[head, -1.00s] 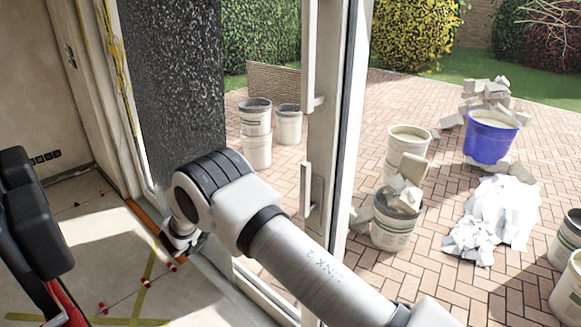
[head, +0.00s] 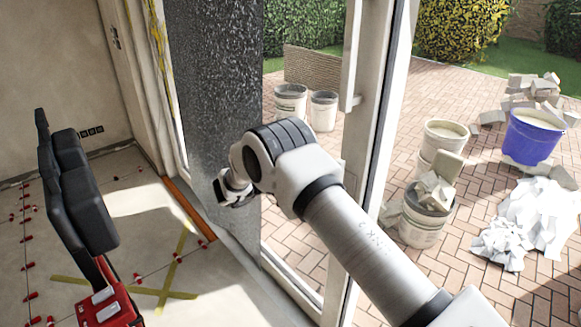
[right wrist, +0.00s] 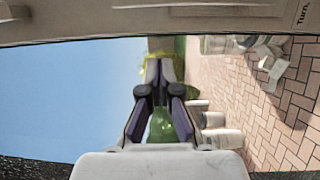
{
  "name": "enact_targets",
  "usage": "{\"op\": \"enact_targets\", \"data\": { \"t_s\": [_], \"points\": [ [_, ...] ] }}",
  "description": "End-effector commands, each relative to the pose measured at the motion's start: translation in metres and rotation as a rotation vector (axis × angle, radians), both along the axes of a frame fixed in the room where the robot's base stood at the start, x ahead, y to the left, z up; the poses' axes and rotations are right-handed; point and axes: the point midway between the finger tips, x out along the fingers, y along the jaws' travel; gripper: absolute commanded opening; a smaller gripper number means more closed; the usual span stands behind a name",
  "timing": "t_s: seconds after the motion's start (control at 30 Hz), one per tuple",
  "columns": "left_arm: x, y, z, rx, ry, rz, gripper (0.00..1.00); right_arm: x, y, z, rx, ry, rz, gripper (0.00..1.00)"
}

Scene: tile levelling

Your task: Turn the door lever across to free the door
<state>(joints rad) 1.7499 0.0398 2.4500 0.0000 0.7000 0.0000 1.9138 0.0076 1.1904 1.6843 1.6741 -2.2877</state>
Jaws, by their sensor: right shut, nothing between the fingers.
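A tall glazed door frame (head: 388,130) stands in the middle of the head view. An upright pale handle (head: 350,55) is fixed on it by a bracket. The lower lever is hidden behind my right arm, apart from perhaps a sliver, so its angle cannot be told. My right arm reaches in from the lower right, and its wrist is left of the handle. My right gripper (right wrist: 160,68) shows in the right wrist view, shut and empty. A pale bar with printed lettering (right wrist: 215,22) crosses the top there, apart from the fingers. My left gripper is not in view.
A black-padded object with a red base (head: 100,302) stands on the indoor floor at left. A dark speckled panel (head: 212,90) stands behind my wrist. Outside on the brick paving are a blue tub (head: 532,138), several buckets and white rubble (head: 530,215).

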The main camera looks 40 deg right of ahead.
Motion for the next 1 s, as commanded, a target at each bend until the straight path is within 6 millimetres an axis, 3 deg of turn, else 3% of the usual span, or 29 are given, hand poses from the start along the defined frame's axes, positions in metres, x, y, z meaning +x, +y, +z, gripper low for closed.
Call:
{"op": "enact_targets", "data": {
  "t_s": [0.1, 0.23, 0.4, 1.0],
  "points": [
    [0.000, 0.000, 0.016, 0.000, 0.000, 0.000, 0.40, -0.005, -0.027, 0.004, 0.002, 0.003, -0.003, 0.00],
    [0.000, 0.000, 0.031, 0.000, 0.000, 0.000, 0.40, -0.028, -0.026, 0.005, 0.001, 0.005, 0.000, 0.00],
    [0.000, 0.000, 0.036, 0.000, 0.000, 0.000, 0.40, -0.043, -0.027, 0.001, 0.000, 0.002, 0.001, 0.00],
    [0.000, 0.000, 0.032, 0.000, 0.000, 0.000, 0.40, -0.042, -0.035, 0.000, 0.004, -0.036, 0.001, 0.00]
  ]
}}
